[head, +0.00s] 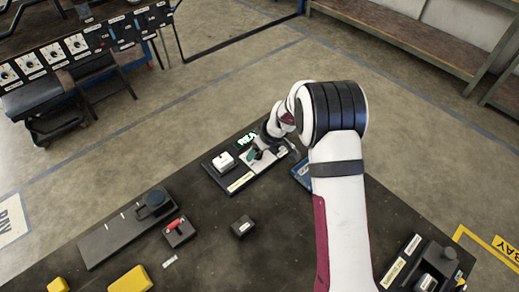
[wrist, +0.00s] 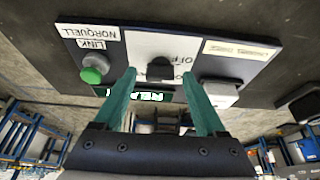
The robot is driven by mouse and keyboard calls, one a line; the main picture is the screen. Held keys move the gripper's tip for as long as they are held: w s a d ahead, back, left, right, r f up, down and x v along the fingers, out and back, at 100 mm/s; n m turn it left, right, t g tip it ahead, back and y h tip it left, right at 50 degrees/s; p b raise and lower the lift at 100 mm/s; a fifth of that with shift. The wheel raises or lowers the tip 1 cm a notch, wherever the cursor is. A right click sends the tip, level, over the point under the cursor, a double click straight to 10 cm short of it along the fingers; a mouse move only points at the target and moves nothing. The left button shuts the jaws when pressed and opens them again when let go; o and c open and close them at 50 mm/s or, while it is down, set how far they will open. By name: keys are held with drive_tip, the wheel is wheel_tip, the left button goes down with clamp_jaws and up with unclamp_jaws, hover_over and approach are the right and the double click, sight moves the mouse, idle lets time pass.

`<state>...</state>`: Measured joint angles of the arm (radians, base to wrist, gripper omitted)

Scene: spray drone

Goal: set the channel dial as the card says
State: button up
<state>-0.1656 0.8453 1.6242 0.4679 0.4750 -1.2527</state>
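A dark panel (head: 240,180) stands at the table's far edge, with a white plate in its middle. In the wrist view a black dial (wrist: 160,68) sits on this white plate (wrist: 131,44), beside printed text including "OFF", seen upside down. My gripper (wrist: 158,75) has its two teal fingers apart, one on each side of the dial, with gaps visible. In the head view my gripper (head: 256,153) is over the panel and hides the dial. I cannot make out a readable instruction card; a blue item (head: 301,172) beside the panel is partly hidden by my arm.
The panel also bears a green button (wrist: 92,74), a white switch block (wrist: 220,92) and a lit green display (wrist: 150,96). Nearby are a slider unit (head: 125,228), a red-handled switch (head: 178,230), a small black box (head: 242,227) and yellow blocks (head: 131,280).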

clamp_jaws()
drive_tip(key=shift+m, duration=0.3)
drive_tip(key=m+t+h, duration=0.1)
drive_tip(key=m, duration=0.2)
drive_tip(key=shift+a, duration=0.1)
drive_tip(key=shift+s+a+m+h, duration=0.1)
drive_tip(key=shift+m+h, duration=0.9)
drive_tip(key=shift+m, duration=1.5)
drive_tip(key=shift+o, duration=0.6)
unclamp_jaws()
